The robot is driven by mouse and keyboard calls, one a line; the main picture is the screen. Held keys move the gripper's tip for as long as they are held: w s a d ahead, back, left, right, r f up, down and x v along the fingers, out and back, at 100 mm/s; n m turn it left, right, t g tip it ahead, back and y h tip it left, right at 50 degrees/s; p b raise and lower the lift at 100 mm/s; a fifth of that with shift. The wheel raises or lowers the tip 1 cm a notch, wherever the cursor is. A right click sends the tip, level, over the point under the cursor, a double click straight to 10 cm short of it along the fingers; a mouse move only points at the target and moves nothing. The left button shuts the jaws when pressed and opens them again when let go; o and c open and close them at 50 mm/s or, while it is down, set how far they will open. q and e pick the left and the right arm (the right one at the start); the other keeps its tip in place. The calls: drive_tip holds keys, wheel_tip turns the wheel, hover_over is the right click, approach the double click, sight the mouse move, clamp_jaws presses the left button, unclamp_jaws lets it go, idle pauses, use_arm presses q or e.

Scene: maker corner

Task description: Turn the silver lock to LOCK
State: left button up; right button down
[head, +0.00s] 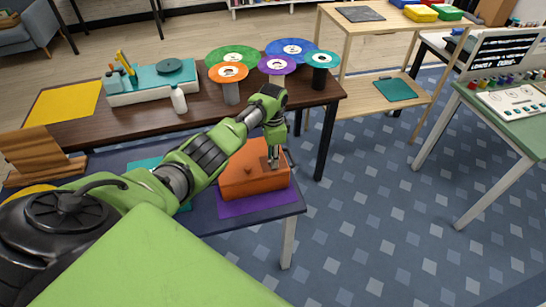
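An orange box (240,183) sits on a purple mat (258,203) near the right end of the dark blue table. A small brownish knob (248,171) shows on its top. My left gripper (273,164) points down at the top right part of the box. Its fingertips are at or just above the surface; I cannot tell whether they touch. The fingers look close together, but whether they are shut on something is too small to tell. I cannot make out the silver lock; the gripper covers part of the box top. My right gripper is not in view.
Behind is a brown table (140,123) with a white bottle (179,99), a teal-topped device (155,80) and several coloured discs on stands. A wooden stand (32,155) is at left. A green table (536,130) is at right. Open blue carpet lies between.

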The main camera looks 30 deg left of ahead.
use_arm(q)
wheel_tip(320, 180, up, 12)
idle(0.4)
drive_tip(key=shift+f, duration=0.1)
idle(0.3)
